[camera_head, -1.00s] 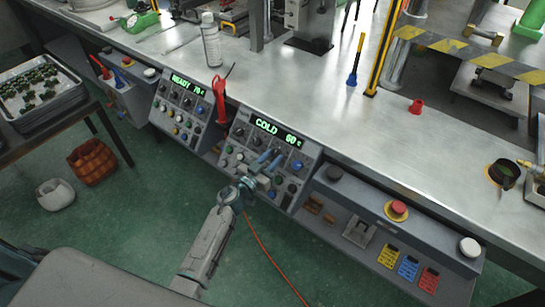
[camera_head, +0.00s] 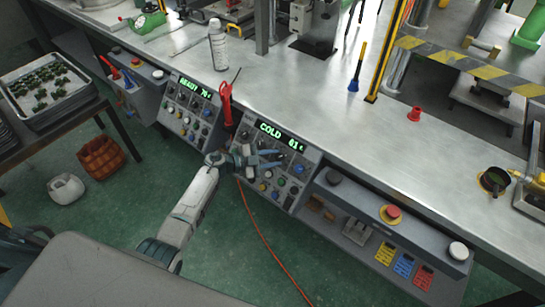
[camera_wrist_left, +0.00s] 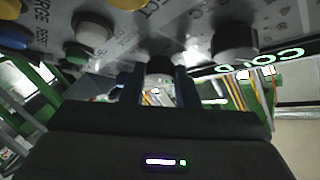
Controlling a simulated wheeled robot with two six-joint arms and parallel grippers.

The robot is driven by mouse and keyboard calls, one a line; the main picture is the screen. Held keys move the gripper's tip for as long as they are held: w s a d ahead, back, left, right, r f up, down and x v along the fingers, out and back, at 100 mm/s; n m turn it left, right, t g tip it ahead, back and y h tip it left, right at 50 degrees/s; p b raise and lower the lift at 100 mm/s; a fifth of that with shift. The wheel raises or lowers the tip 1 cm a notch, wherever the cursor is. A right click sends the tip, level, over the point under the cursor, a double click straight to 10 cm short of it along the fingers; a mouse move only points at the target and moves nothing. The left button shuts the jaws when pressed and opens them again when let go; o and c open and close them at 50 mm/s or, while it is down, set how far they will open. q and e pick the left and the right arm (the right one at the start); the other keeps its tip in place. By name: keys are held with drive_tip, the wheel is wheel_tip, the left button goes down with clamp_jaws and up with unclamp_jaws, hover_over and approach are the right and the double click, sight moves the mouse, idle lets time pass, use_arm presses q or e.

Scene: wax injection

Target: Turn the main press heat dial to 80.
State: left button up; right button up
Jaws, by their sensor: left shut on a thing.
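My left gripper (camera_head: 276,158) is at the front of the right control panel (camera_head: 297,168), its blue fingers reaching toward the knobs. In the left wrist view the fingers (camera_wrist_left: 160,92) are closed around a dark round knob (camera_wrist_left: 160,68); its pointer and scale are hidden. The panel's green display (camera_head: 282,134) reads COLD and a number ending in 1; its first digit is too small to be sure of. Another dark knob (camera_wrist_left: 236,42) sits to the right in the wrist view. My right gripper is not in view.
A left control panel (camera_head: 188,112) with a READY display stands beside this one. A red-handled tool (camera_head: 227,103) hangs between the panels. Right of the panel is a ledge with a red button (camera_head: 391,213). An orange cable (camera_head: 262,240) lies on the green floor.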

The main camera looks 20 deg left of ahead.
use_arm(q)
drive_tip(key=m+g, duration=0.2)
drive_tip(key=m, duration=0.1)
drive_tip(key=m+g, duration=0.1)
drive_tip(key=m, duration=0.1)
drive_tip(key=shift+w+a+r+y, duration=0.1)
drive_tip(key=shift+w+r+y, duration=0.15)
drive_tip(key=shift+w+y, duration=0.05)
drive_tip(key=shift+w+r+m+g+y, duration=0.15)
drive_tip(key=shift+m+g+y, duration=0.25)
drive_tip(key=shift+m+g, duration=0.95)
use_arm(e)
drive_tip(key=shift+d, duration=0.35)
use_arm(q)
drive_tip(key=shift+m, duration=0.35)
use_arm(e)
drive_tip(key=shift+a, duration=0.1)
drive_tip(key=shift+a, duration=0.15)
use_arm(q)
drive_tip(key=o, duration=1)
drive_tip(key=shift+c, duration=0.2)
drive_tip(key=b+v, duration=0.2)
drive_tip(key=v, duration=0.8)
drive_tip(key=shift+r+b, duration=0.3)
drive_tip(key=shift+r, duration=0.05)
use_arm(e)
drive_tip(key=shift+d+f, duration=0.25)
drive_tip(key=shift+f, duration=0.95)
